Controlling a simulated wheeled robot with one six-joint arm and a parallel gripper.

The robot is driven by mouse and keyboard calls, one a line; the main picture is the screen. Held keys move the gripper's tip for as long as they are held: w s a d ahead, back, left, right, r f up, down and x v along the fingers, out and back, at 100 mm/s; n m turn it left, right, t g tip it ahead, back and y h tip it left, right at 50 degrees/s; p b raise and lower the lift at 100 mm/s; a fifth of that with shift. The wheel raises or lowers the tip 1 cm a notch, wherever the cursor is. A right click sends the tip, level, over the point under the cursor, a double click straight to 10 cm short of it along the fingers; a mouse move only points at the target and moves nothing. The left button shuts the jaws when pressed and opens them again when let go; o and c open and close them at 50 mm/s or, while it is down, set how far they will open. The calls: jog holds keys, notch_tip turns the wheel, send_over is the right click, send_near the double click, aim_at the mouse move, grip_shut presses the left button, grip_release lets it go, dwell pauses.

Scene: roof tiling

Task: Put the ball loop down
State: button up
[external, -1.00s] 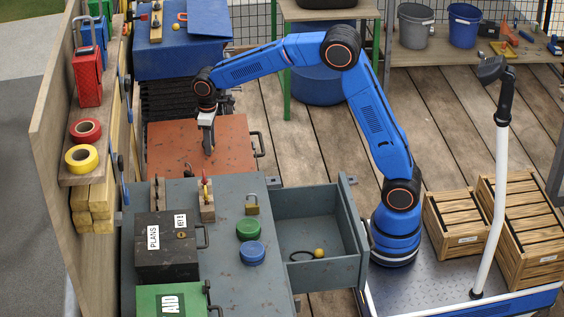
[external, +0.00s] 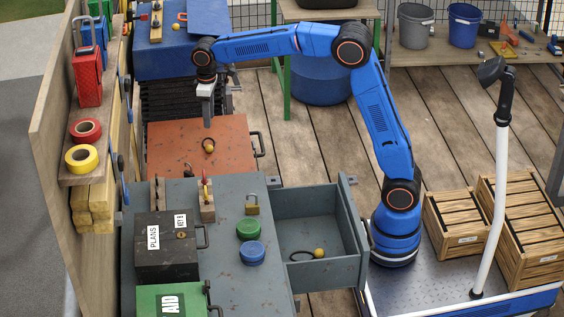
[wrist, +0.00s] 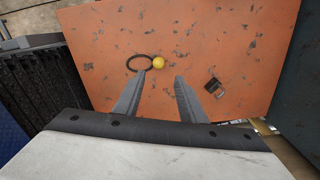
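A ball loop, a dark ring with a yellow ball (external: 208,145), appears to lie on the orange lid (external: 175,133). In the wrist view the ball (wrist: 159,62) and the ring (wrist: 136,62) lie just beyond my left fingertip. My gripper (external: 208,122) is above the lid, pointing down. In the wrist view its two fingers (wrist: 167,80) are apart with nothing between them, so it is open and empty. A second ball loop (external: 319,253) lies in the open grey drawer.
The orange lid has a dark handle (external: 258,144) at its right and a small dark fitting (wrist: 214,86). The grey bench (external: 235,215) in front holds a black box (external: 165,262), a padlock (external: 252,207) and green and blue discs. A wooden wall with shelves stands left.

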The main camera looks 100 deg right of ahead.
jog(key=s+a+r+n+t, duration=0.1)
jog(key=s+a+r, duration=0.2)
jog(key=s+a, duration=0.7)
jog(key=s+a+r+n+t, duration=0.1)
jog(key=s+a+r+t, duration=0.15)
jog(key=s+a, duration=0.7)
jog(key=s+a+f, duration=0.1)
jog(key=s+f, duration=0.2)
jog(key=s, duration=0.4)
jog(key=s+a+f+t, duration=0.1)
jog(key=s+a+f, duration=0.1)
jog(key=s, duration=0.6)
jog(key=s+a+f+n, duration=0.1)
jog(key=s+f, duration=0.3)
jog(key=s, duration=0.4)
jog(key=shift+a, duration=0.65)
